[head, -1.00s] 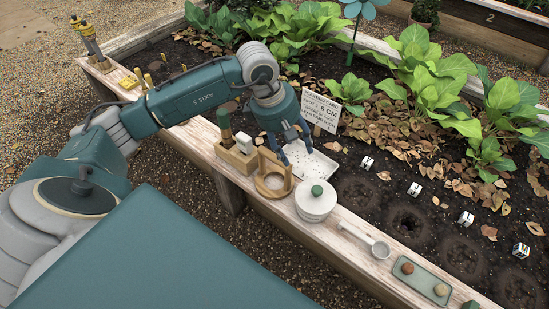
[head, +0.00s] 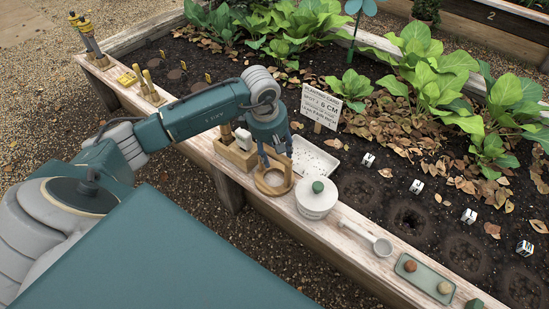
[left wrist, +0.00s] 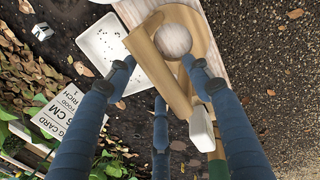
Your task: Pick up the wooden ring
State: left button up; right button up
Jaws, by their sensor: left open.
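The wooden ring (head: 273,192) lies on the plank edge of the raised bed, beside an upright wooden piece that looks joined to it. In the left wrist view the round ring (left wrist: 204,32) shows at the top, with bare plank visible through its hole. My left gripper (head: 273,163) is open and empty, its blue fingers pointing down just above the far side of the ring. In the left wrist view its fingertips (left wrist: 158,66) spread on either side of the upright wooden piece (left wrist: 158,65). I cannot tell whether they touch it. My right gripper is out of view.
A white lidded pot (head: 316,202) stands close right of the ring. A wooden block holder (head: 236,156) stands close left. A white tray (head: 318,160) lies behind. A scoop (head: 380,246) and a green tray (head: 408,275) lie further right along the plank (head: 335,238).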

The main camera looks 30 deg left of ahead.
pick_arm(q)
jog(key=shift+f, duration=0.45)
dwell(0.4)
jog(key=shift+c, duration=0.5)
grip_shut()
